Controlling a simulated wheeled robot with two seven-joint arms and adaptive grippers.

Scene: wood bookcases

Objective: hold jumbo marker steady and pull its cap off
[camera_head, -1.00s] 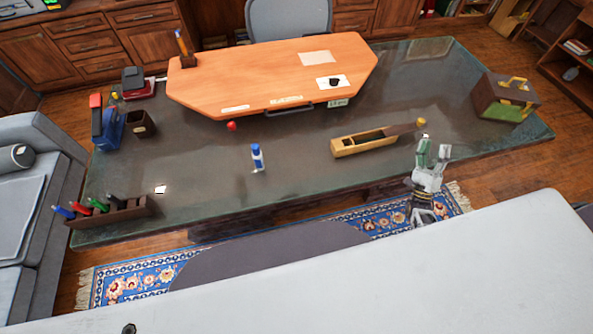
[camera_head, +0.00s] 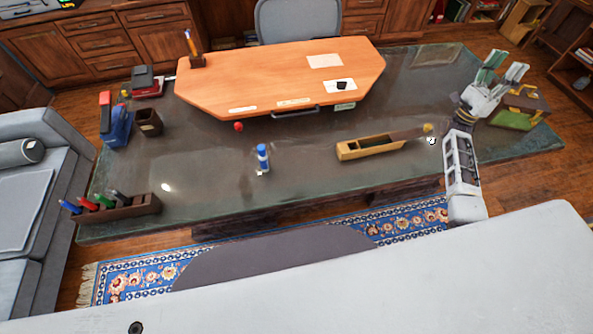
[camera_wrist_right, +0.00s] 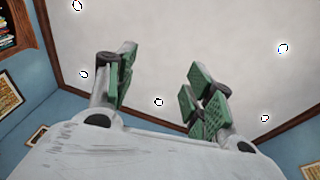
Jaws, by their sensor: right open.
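The jumbo marker (camera_head: 262,158) looks like the short, thick blue-and-white cylinder upright near the middle of the glass-topped desk (camera_head: 300,180) in the head view. Its upper part is blue, with a white band below; I cannot make out the cap's edge. My right gripper (camera_head: 505,66) is raised at the right, in front of the green-and-brown box, far from the marker. It is open and empty. In the right wrist view the green finger pads (camera_wrist_right: 160,90) are apart and point up at the ceiling. My left gripper is not in view.
A rack of several coloured markers (camera_head: 118,210) sits at the desk's left. A long wooden box (camera_head: 365,149) lies right of the upright marker. The orange raised top (camera_head: 270,85) stands behind, with a red ball (camera_head: 238,127) before it. The glass around the marker is clear.

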